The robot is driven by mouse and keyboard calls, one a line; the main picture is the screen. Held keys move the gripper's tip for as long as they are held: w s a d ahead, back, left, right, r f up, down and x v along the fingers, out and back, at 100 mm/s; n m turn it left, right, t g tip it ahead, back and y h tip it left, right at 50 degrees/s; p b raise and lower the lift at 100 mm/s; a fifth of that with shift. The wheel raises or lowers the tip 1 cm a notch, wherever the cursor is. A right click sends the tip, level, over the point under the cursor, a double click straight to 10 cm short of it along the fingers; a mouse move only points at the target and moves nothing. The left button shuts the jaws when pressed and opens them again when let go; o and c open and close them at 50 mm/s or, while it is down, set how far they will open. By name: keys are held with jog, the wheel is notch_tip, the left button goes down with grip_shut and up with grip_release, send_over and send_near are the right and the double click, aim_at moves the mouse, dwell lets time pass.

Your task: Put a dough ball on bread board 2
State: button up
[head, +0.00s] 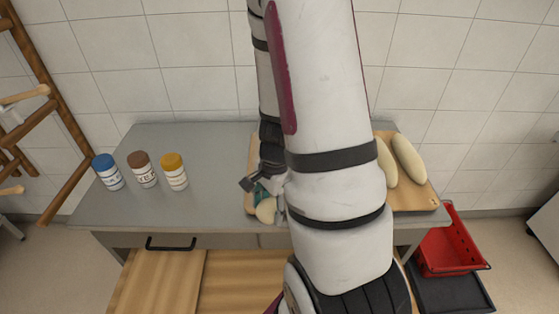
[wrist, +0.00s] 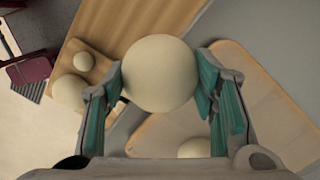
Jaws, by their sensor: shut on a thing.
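My gripper (wrist: 160,90) is shut on a pale, round dough ball (wrist: 160,75), which sits between its teal finger pads in the wrist view. Below it is a light wooden board (wrist: 250,110), with another dough ball (wrist: 195,148) partly hidden behind the gripper. In the head view my gripper (head: 264,193) is over the front of the left board (head: 254,150), with a pale rounded shape at its fingers. My arm hides much of that board. The right board (head: 412,200) carries long pale dough pieces (head: 409,159). I cannot read a number on either board.
Blue-, brown- and yellow-lidded jars (head: 143,169) stand on the left of the grey table (head: 215,215). A red crate (head: 450,250) is on the floor at right. In the wrist view, a wooden surface (wrist: 125,25) at left holds more dough balls (wrist: 87,62).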

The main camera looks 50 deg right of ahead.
jog(key=w+d, duration=0.3)
jog(key=w+d+f+p, duration=0.1)
jog(key=w+d, duration=0.2)
jog(key=d, duration=0.1)
jog(key=w+d, duration=0.4)
jog(key=shift+d+f, duration=0.15)
jog(key=shift+d, duration=0.05)
jog(key=f, duration=0.1)
jog(key=f+p, duration=0.1)
jog(key=shift+w+d+f, duration=0.15)
jog(key=shift+d+f, duration=0.05)
jog(key=shift+f, duration=0.1)
jog(key=shift+w+f, duration=0.1)
jog(key=shift+f, duration=0.4)
jog(key=shift+f, duration=0.15)
jog(key=o, duration=1.1)
jog(key=shift+c, duration=0.2)
